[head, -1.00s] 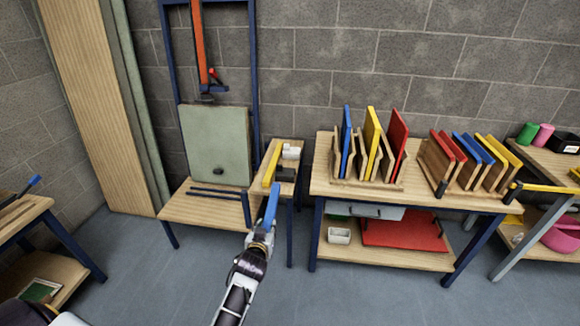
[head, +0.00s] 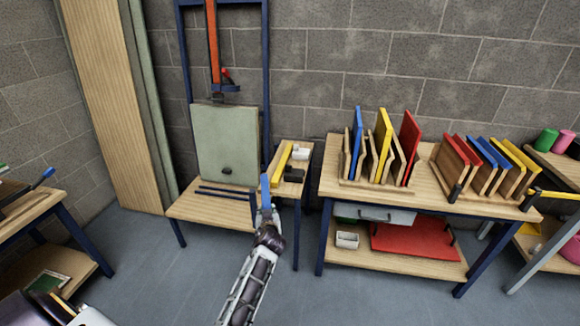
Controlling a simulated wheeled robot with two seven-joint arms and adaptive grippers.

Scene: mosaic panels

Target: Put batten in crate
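The fingertips are small and partly hidden by the wrist. A yellow bar (head: 281,161) lies on the side table (head: 305,160) just beyond. I cannot make out a clear crate. A small pale open box (head: 347,240) sits on the lower shelf of the rack bench. My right gripper is not in view.
The wooden bench (head: 332,181) at right carries racks of blue, yellow and red panels. A low table (head: 200,212) with a green board (head: 226,143) and dark bars stands behind the gripper. Another bench (head: 45,207) is at left. The grey floor (head: 170,290) between is clear.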

